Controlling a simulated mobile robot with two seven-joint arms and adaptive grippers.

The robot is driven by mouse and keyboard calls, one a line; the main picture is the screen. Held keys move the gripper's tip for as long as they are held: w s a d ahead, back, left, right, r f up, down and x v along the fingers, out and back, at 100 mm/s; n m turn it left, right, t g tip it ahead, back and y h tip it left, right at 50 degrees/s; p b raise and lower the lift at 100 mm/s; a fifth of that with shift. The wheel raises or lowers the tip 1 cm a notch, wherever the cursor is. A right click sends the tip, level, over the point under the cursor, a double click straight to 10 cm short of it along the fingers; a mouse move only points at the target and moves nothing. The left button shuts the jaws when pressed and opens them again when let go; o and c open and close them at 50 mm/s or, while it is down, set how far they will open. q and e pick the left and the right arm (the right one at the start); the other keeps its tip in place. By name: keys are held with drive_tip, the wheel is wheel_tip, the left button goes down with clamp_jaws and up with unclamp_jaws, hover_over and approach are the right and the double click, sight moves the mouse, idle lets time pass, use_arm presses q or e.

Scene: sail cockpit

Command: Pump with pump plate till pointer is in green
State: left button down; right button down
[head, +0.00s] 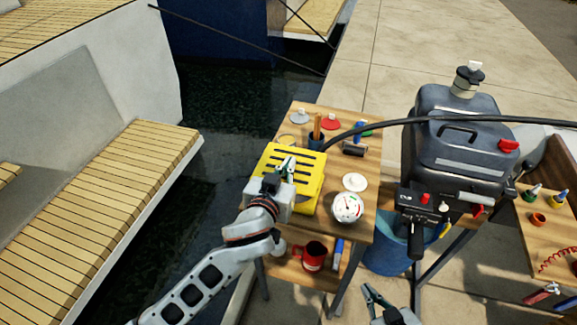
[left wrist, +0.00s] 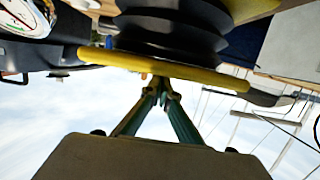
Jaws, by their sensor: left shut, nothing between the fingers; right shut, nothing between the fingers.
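The yellow pump plate (head: 310,183) with black slots lies at the left of the wooden table. In the left wrist view the plate (left wrist: 110,60) is seen edge-on, with black bellows (left wrist: 170,38) against it. My left gripper (head: 287,164) is shut and empty over the plate; its green fingertips (left wrist: 160,82) are close to the plate, and I cannot tell if they touch. The white round gauge (head: 347,207) stands right of the plate and shows partly in the left wrist view (left wrist: 24,16); its pointer reading is too small to tell. My right gripper (head: 371,296) is shut and empty, low in front of the table.
A white disc (head: 354,182) and a pen cup (head: 317,141) are on the table. A red mug (head: 314,257) is on the lower shelf. Water lies left.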

idle(0.3)
